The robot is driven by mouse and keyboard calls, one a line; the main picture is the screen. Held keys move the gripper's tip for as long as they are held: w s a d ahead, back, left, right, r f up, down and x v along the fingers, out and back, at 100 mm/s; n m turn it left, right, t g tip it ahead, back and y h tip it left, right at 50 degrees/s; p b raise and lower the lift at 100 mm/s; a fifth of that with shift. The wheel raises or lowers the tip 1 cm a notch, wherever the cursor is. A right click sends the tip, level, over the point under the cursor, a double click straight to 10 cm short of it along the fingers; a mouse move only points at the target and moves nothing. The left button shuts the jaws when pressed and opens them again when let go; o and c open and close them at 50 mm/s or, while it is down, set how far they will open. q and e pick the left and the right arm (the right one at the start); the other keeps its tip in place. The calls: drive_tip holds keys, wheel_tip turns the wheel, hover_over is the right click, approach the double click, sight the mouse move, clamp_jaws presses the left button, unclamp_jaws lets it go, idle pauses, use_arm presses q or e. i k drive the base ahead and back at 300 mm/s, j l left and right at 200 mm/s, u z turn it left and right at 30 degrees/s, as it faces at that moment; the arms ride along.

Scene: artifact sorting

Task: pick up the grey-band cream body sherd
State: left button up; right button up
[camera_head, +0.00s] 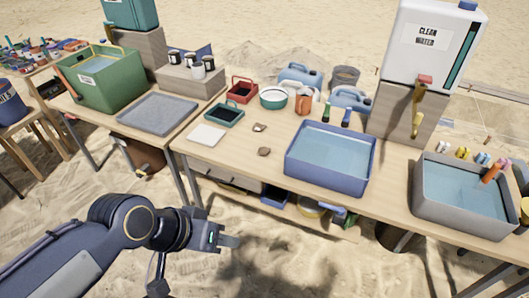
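Two small sherds lie on the wooden table. The farther sherd (259,127) looks paler, with cream and darker patches. The nearer sherd (264,152) looks plain brown. They are too small to make out a grey band for certain, though the farther one fits the cream body better. My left gripper (229,241) is in front of the table, over the sand, well short of both sherds and touching neither. Its fingers point right and are seen from the side, so their opening is unclear. My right gripper does not show.
A blue water basin (330,181) stands right of the sherds, and a grey basin (463,222) farther right. A white tile (206,135) and green tray (224,114) lie left. Tabletop around the sherds is clear.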

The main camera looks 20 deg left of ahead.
sight(263, 150)
drive_tip(key=i+j, duration=0.15)
drive_tip(key=j, duration=0.3)
drive_tip(key=i+j, duration=0.15)
drive_tip(key=j, duration=0.25)
drive_tip(key=i+j+z, duration=0.1)
drive_tip(key=j, duration=0.35)
drive_tip(key=i+j, duration=0.2)
drive_tip(key=j, duration=0.2)
drive_tip(key=i+j, duration=0.15)
drive_tip(key=j, duration=0.3)
drive_tip(key=i+j, duration=0.15)
drive_tip(key=j, duration=0.3)
drive_tip(key=i+j+z, duration=0.1)
drive_tip(key=j, duration=0.35)
drive_tip(key=i+j, duration=0.2)
drive_tip(key=j, duration=0.2)
